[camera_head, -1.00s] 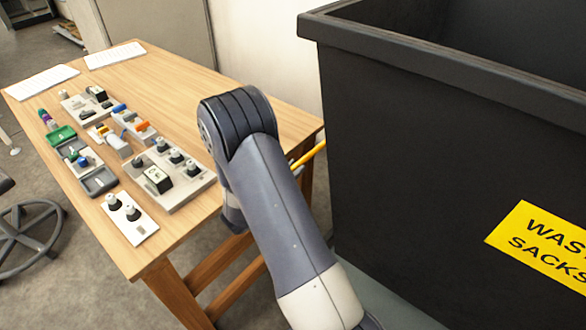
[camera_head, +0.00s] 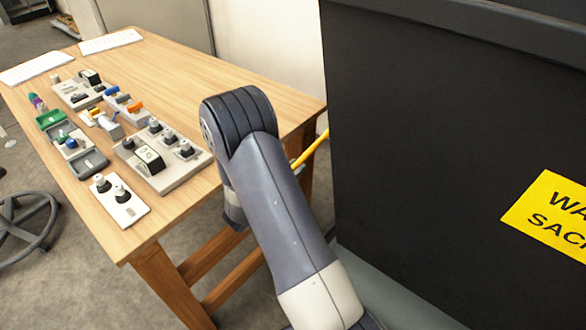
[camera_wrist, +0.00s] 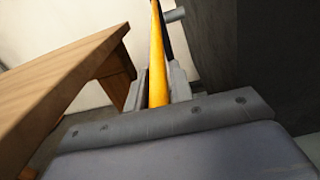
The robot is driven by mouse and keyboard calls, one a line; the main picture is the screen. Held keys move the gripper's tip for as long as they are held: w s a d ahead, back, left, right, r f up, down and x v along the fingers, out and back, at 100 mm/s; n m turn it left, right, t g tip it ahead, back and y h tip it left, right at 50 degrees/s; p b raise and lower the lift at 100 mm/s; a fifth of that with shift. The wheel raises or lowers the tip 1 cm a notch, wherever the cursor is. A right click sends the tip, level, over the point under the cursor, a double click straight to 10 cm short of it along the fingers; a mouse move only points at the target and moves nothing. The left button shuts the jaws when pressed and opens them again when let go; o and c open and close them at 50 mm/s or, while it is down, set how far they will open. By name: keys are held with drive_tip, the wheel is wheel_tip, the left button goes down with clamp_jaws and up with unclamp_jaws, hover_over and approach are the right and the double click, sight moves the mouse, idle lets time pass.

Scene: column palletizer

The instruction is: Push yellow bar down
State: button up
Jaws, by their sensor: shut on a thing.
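The yellow bar (camera_head: 312,150) shows in the head view as a short slanted length between my arm and the dark bin's side. In the wrist view the yellow bar (camera_wrist: 157,62) runs upward from between the fingers of my gripper (camera_wrist: 158,95). My gripper is shut on the bar. In the head view my arm hides the gripper and the bar's lower part. The bar's far end looks dark at the top of the wrist view.
A large dark waste bin (camera_head: 430,130) with a yellow label stands close on the right. A wooden table (camera_head: 215,88) stands on the left, bearing switch panels and trays (camera_head: 88,165). A narrow gap lies between table and bin. A grey peg (camera_wrist: 175,15) sits beside the bar.

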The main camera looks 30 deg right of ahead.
wheel_tip(320, 180, down, 9)
drive_tip(key=d+b, duration=0.2)
drive_tip(key=b, duration=0.5)
drive_tip(key=shift+w, duration=0.45)
drive_tip(key=o, duration=1)
drive_tip(key=shift+d+r, duration=0.1)
drive_tip(key=shift+r, duration=0.1)
drive_tip(key=v, duration=1.3)
drive_tip(key=shift+b, duration=0.4)
drive_tip(key=shift+d, duration=0.1)
drive_tip(key=x, duration=1.2)
drive_tip(key=shift+d, duration=0.15)
